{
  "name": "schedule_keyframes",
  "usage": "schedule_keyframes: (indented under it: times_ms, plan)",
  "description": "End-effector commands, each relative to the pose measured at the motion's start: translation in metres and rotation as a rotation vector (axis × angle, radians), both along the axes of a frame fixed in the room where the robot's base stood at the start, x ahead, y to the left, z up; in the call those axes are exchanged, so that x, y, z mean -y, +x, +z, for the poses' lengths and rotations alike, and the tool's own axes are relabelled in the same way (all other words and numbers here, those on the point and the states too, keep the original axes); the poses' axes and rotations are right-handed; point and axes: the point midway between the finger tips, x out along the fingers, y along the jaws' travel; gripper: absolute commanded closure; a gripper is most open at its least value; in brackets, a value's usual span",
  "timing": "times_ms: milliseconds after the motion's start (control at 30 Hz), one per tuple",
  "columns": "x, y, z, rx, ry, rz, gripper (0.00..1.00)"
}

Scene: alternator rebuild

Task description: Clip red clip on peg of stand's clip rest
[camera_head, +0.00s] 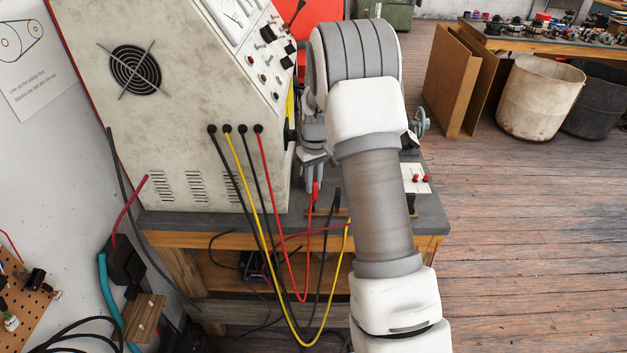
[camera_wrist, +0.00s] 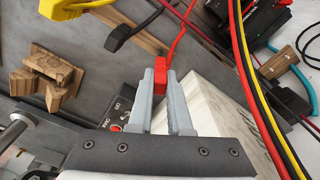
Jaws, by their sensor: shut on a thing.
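My gripper (camera_wrist: 161,75) is shut on the red clip (camera_wrist: 159,80), which sits between the fingertips with its red lead running up and away in the wrist view. In the head view my gripper (camera_head: 315,166) holds the red clip (camera_head: 316,190) above the bench, left of my arm. A narrow wooden strip (camera_head: 341,212), possibly the clip rest, lies at the bench's front edge beside a black clip (camera_head: 336,197). The wrist view shows a yellow clip (camera_wrist: 58,9) and a black clip (camera_wrist: 117,40) apart from my fingers. I cannot make out a free peg.
The large test stand (camera_head: 200,90) stands left of my gripper. Black, yellow and red leads (camera_head: 240,190) hang from it over the bench's front edge. A notched wooden block (camera_wrist: 50,72) lies on the grey bench top (camera_wrist: 105,75). Open floor (camera_head: 520,230) lies to the right.

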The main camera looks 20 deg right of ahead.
Motion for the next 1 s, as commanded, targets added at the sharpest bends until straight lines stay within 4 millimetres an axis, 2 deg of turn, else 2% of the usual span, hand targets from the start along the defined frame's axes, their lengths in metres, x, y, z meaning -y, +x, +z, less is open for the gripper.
schedule_keyframes:
  times_ms: [233, 633, 667, 833, 867, 1000]
  plan:
    - [0.0, 0.0, -0.001, 0.0, 0.0, 0.0, 1.0]
    - [0.0, 0.0, -0.021, 0.0, 0.0, 0.0, 1.0]
    - [0.0, 0.0, -0.02, 0.001, 0.0, 0.0, 0.81]
    - [0.0, 0.0, -0.019, 0.001, 0.0, 0.0, 0.51]
    - [0.0, 0.0, -0.019, 0.001, 0.0, 0.0, 0.48]
    - [0.0, 0.0, -0.019, 0.0, 0.0, 0.0, 0.48]
